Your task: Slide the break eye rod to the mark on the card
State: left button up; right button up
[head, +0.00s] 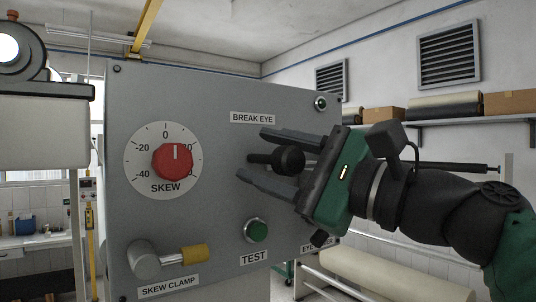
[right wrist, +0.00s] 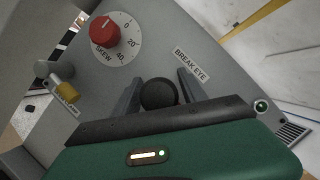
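The break eye rod is black with a round ball end (head: 290,160). It comes out of the grey panel (head: 215,110) under the BREAK EYE label (head: 252,118). My right gripper (head: 252,155) is open, with one finger above the ball and one below it in the head view. In the right wrist view the ball (right wrist: 159,94) sits between the two fingers, with a gap visible to the right finger; contact on the left side is unclear. No card or mark can be made out. My left gripper is not in view.
The panel also carries a red SKEW knob (head: 172,161), a yellow-tipped SKEW CLAMP lever (head: 193,254) and a green TEST button (head: 257,231). A label reading EYE is partly hidden behind my right gripper. A shelf with boxes (head: 510,101) is behind on the right.

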jog(key=shift+s+d+r, duration=0.1)
jog(key=shift+s+d, duration=0.1)
jog(key=shift+s, duration=0.1)
grip_shut()
dwell(0.9)
